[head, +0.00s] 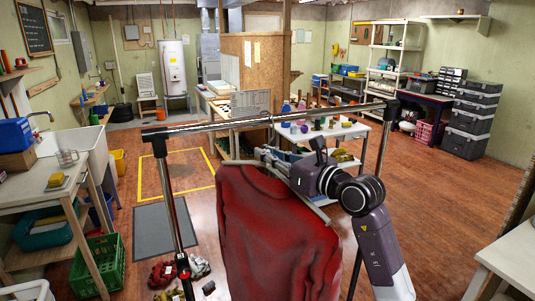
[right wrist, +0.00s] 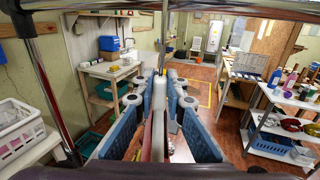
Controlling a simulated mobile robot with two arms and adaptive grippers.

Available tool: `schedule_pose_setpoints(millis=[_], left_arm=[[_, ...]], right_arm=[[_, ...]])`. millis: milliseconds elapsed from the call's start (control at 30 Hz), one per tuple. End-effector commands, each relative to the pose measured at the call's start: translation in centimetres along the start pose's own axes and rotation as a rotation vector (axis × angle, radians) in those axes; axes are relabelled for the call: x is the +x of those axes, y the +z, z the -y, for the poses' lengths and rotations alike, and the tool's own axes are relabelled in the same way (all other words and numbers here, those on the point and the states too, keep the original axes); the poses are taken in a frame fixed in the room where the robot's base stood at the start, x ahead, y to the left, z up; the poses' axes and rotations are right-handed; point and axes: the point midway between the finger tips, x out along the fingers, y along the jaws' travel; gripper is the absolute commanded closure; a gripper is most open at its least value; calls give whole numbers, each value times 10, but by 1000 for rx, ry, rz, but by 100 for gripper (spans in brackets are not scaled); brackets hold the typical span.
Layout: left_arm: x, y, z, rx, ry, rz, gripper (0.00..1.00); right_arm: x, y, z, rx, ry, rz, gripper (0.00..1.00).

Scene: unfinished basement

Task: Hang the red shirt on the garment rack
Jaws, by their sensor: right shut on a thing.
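The red shirt (head: 275,235) hangs from a grey hanger (head: 262,158) below the chrome top bar of the garment rack (head: 215,126). The hanger's thin hook rises to about the bar, near its middle; I cannot tell whether it rests over the bar. My right gripper (head: 292,166) reaches in from the right and is shut on the hanger. In the right wrist view, the blue-grey fingers (right wrist: 160,112) stand either side of the hanger (right wrist: 158,92), with a red strip of shirt (right wrist: 147,140) below. The rack bar (right wrist: 225,12) crosses the top there. My left gripper is not in view.
A white table with coloured bottles (head: 318,132) stands behind the rack. A wooden workbench (head: 45,185) and a green crate (head: 98,262) are at the left. Open floor lies to the right.

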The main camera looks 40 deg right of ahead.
Motion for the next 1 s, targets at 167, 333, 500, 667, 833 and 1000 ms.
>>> schedule_pose_setpoints(millis=[167, 333, 500, 667, 833, 1000], left_arm=[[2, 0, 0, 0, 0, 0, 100], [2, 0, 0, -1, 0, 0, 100], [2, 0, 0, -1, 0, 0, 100], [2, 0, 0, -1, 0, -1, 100], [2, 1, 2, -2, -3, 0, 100], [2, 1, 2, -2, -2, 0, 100]], right_arm=[[0, -1, 0, -1, 0, 3, 100], [0, 0, 0, -1, 0, 3, 100], [0, -1, 0, -1, 0, 3, 74], [0, -1, 0, 0, 0, 2, 68], [0, -3, 0, 0, 0, -2, 68], [-13, -3, 0, -1, -1, -2, 68]])
